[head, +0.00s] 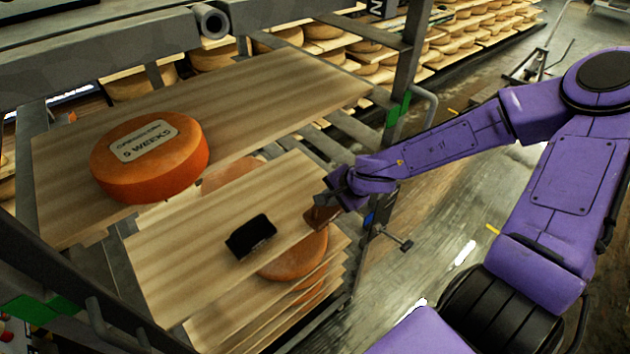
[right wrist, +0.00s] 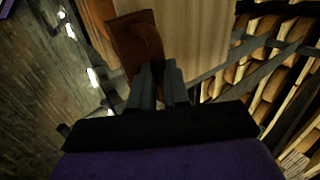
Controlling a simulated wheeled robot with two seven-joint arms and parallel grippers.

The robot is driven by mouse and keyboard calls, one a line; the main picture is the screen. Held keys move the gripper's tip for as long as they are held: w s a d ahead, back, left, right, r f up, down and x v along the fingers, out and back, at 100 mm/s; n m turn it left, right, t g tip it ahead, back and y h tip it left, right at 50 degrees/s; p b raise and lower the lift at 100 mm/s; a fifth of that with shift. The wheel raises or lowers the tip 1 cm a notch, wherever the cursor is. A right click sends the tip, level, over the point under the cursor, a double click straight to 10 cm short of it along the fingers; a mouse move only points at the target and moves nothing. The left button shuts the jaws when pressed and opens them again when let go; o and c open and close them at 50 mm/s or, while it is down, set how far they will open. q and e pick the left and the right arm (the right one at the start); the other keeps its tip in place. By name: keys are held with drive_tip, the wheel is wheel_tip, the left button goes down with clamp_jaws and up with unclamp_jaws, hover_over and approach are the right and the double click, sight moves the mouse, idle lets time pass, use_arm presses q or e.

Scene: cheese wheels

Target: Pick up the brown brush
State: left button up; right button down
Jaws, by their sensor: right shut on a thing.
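The brown brush (head: 318,218) is at the right end of the lower wooden board in the head view. My right gripper (head: 325,202) is over that end of the board, shut on the brush. In the right wrist view the brush (right wrist: 134,45) shows as a brown, flat-sided piece at the tips of the nearly closed fingers (right wrist: 160,75). The fingers and the dark view hide part of it. Whether the brush still touches the board I cannot tell. My left gripper is not in view.
A black block-like object (head: 250,236) lies on the lower board (head: 180,250). Further cheeses (head: 294,258) lie below. A grey rack frame (head: 403,75) stands close beside my right arm.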

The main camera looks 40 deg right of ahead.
drive_tip(key=s+d+p, duration=0.1)
drive_tip(key=s+p, duration=0.7)
drive_tip(key=s, duration=0.3)
drive_tip(key=shift+s+d, duration=0.2)
drive_tip(key=shift+d, duration=0.15)
